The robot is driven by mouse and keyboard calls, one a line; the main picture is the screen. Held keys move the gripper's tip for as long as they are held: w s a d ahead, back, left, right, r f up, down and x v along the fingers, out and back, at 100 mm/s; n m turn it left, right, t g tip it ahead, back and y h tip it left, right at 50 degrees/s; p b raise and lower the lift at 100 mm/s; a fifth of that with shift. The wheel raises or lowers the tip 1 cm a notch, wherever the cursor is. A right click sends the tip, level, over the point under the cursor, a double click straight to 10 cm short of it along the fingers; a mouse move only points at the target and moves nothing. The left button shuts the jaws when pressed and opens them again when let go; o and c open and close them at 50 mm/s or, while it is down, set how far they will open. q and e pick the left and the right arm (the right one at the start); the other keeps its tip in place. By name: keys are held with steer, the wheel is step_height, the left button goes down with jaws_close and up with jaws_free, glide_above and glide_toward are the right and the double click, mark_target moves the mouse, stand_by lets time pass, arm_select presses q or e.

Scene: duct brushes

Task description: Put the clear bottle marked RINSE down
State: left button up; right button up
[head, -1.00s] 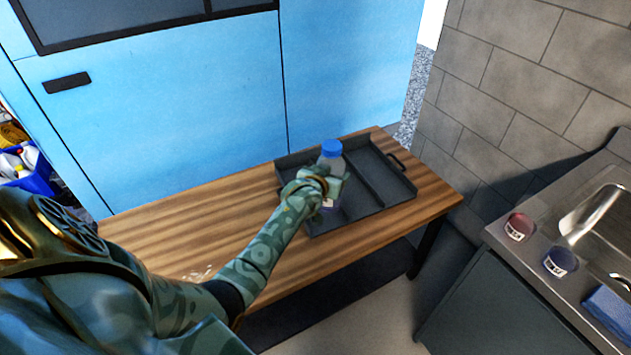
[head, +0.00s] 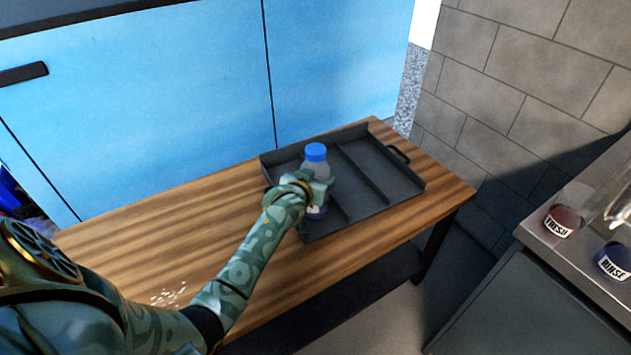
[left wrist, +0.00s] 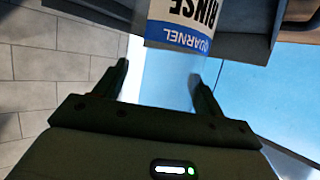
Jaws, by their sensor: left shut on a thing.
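The clear bottle (head: 316,168) has a blue cap and stands about upright at the left part of the dark tray (head: 395,210). In the left wrist view its white and blue label (left wrist: 185,30) reads RINSE and QUARNEL. My left gripper (head: 314,190) is shut around the bottle's middle; its two fingers (left wrist: 160,72) lie on either side of the bottle in the wrist view. The gripper hides part of the bottle, and I cannot tell whether its base touches the tray floor. My right gripper is not in view.
The tray lies on a wooden bench (head: 180,225), with a divider (head: 363,174) and a handle (head: 399,153). The bench left of the tray is mostly clear, with white specks. A red pot (head: 563,220) and a blue pot marked RINSE (head: 614,262) stand on the counter at right.

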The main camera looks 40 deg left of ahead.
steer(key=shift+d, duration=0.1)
arm_select(q)
steer(key=o, duration=1)
steer(key=shift+o, duration=0.2)
steer(key=p+v, duration=0.6)
steer(key=v, duration=0.6)
steer(key=shift+r, duration=0.15)
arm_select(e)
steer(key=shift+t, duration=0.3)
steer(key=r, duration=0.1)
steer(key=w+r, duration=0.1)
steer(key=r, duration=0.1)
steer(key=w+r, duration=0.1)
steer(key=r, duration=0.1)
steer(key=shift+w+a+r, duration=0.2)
